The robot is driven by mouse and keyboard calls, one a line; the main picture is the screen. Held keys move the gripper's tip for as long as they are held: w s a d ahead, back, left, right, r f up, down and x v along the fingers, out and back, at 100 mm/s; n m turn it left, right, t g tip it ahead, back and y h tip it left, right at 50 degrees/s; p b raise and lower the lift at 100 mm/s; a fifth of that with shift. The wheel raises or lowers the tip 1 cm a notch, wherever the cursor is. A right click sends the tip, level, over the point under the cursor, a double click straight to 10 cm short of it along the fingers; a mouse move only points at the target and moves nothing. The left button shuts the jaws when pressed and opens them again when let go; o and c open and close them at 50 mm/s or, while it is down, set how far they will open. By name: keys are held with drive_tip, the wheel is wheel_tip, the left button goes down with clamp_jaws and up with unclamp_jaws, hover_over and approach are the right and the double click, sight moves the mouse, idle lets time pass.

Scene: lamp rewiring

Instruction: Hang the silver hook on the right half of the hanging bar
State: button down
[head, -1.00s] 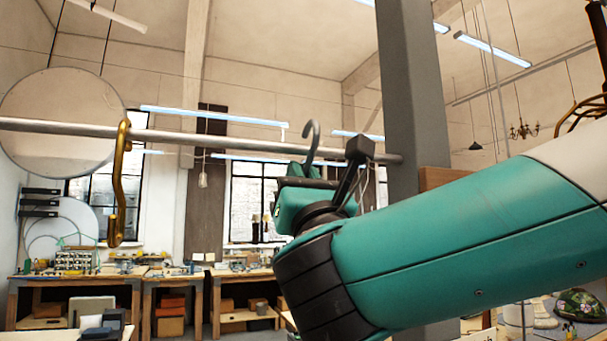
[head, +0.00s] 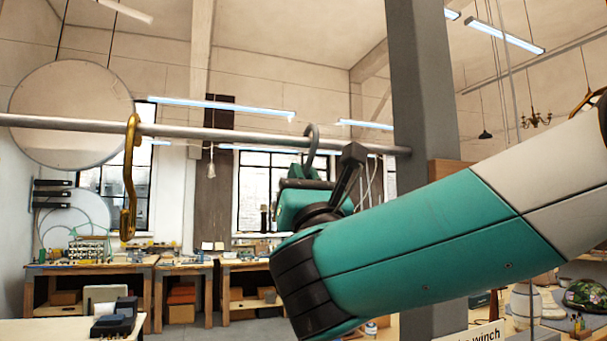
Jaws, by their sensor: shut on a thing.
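The silver hook (head: 313,133) stands upright in my gripper (head: 305,180) in the head view, its curved top showing just above the line of the hanging bar (head: 230,135). The hook crosses the right half of the bar in the picture; I cannot tell whether it is around the bar or only in front of or behind it. My gripper is below the bar, shut on the hook's lower part, which is largely hidden. The fingers are small and partly covered by the wrist.
A brass hook (head: 129,180) hangs on the bar's left half. A grey post (head: 424,80) stands at the bar's right end. The bar between the brass hook and the silver hook is clear. Workbenches (head: 95,269) stand behind and below.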

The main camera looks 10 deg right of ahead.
drive_tip(key=shift+w+f, duration=0.2)
drive_tip(key=shift+f, duration=0.05)
drive_tip(key=c, duration=1.1)
unclamp_jaws()
drive_tip(key=shift+w, duration=0.1)
drive_tip(key=shift+f, duration=0.1)
drive_tip(key=b+v, duration=1.5)
drive_tip(key=v, duration=0.2)
drive_tip(key=shift+s+b, duration=0.25)
drive_tip(key=shift+b, duration=0.1)
